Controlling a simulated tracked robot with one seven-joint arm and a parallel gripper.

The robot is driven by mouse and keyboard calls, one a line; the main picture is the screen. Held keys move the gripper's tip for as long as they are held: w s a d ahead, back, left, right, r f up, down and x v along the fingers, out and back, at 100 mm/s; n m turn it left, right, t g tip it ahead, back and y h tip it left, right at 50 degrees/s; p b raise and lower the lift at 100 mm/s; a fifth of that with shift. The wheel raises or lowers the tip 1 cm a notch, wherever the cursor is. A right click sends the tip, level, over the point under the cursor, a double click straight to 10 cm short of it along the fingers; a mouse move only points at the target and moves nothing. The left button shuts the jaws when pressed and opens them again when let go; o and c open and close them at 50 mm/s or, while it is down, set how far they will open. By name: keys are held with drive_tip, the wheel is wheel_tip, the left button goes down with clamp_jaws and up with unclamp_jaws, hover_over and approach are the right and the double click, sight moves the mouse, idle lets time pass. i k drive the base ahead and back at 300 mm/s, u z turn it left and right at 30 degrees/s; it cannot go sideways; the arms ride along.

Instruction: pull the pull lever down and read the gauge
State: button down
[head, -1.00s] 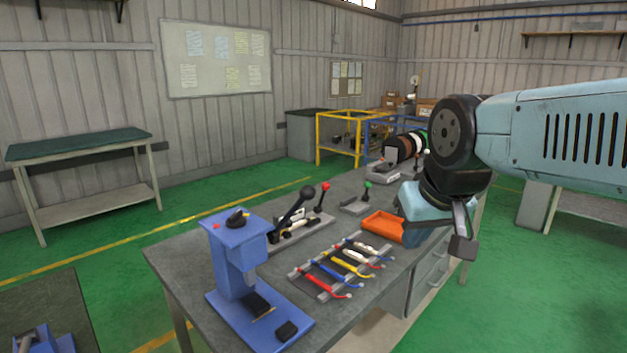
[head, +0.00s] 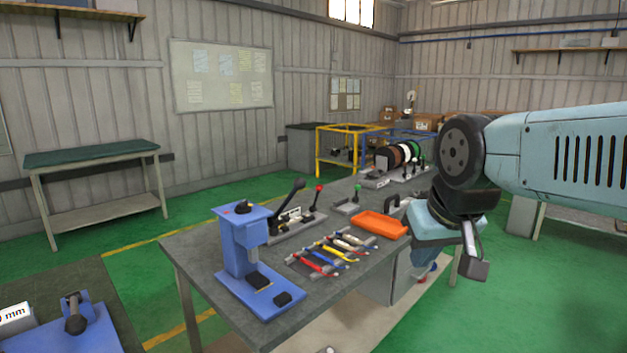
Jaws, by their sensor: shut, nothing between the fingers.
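On the workbench (head: 195,255), a black-handled lever (head: 290,207) and a red-knobbed lever (head: 317,199) stand upright on one low base. I cannot tell which is the pull lever. No dial gauge can be made out; a white plate marked "mm" (head: 14,317) shows at the lower left edge, partly cut off. My gripper (head: 436,242) hangs at the arm's end, beyond the bench's right side, clear of all the levers. Its fingers are largely hidden by the hand; it is shut and empty.
A blue press (head: 237,250) stands at the bench's near end. Several coloured hand tools (head: 335,255) lie beside an orange tray (head: 379,224). A second blue device (head: 80,335) is at lower left. Green floor is open left of the bench.

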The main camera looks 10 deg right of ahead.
sight(317, 196)
drive_tip(key=z, duration=0.5)
drive_tip(key=i, duration=1.85)
drive_tip(key=u, duration=0.6)
drive_tip(key=k, duration=0.9)
drive_tip(key=u, duration=0.15)
drive_tip(key=i, duration=0.9)
drive_tip(key=z, duration=0.15)
